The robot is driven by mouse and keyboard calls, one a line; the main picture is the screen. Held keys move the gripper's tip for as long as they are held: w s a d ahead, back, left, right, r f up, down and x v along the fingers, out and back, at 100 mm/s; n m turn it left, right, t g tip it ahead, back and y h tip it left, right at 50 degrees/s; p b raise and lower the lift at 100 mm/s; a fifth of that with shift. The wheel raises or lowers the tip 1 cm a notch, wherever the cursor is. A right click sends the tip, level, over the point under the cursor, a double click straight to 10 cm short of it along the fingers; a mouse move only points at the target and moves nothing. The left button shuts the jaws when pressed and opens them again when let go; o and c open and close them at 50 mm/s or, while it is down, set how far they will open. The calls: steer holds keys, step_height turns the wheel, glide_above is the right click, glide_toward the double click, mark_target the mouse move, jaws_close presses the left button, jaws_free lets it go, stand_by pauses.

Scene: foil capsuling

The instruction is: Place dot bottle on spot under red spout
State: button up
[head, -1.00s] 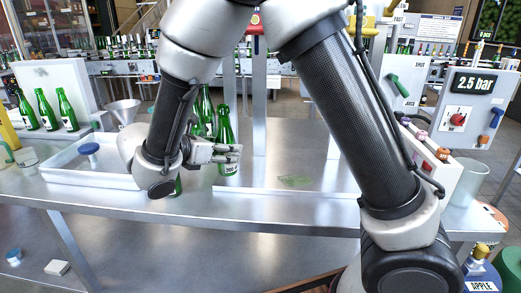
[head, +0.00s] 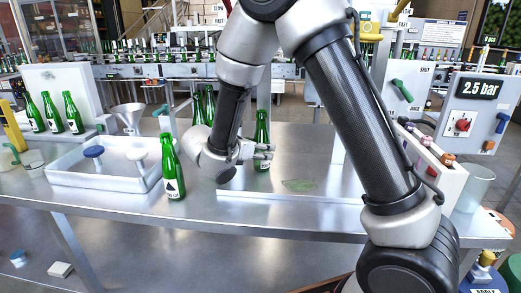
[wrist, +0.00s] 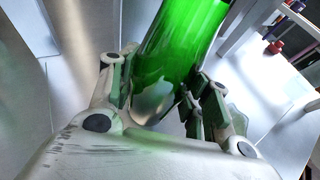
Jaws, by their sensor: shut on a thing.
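My gripper (head: 262,152) is shut on a green bottle (head: 262,128), which is upright over the metal filling station. In the wrist view the bottle (wrist: 180,45) sits between the fingers (wrist: 160,95). Its label is mostly hidden by the fingers, so I cannot read its mark. I cannot tell whether its base touches the surface. A flat green patch (head: 299,184) lies on the station plate to the right of the bottle. The red spout is not clearly visible, with my arm across that area. Another green bottle (head: 172,170) with a triangle label stands at the front left.
More green bottles (head: 197,108) stand behind my gripper. A white tray (head: 75,178) with blue and white stoppers is at the left, near a funnel (head: 129,117). A metal post (head: 263,95) rises behind the held bottle. A pressure panel (head: 478,100) stands at the right.

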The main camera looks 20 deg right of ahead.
steer(key=shift+f, duration=0.1)
steer(key=o, duration=1.2)
steer(key=shift+c, duration=0.2)
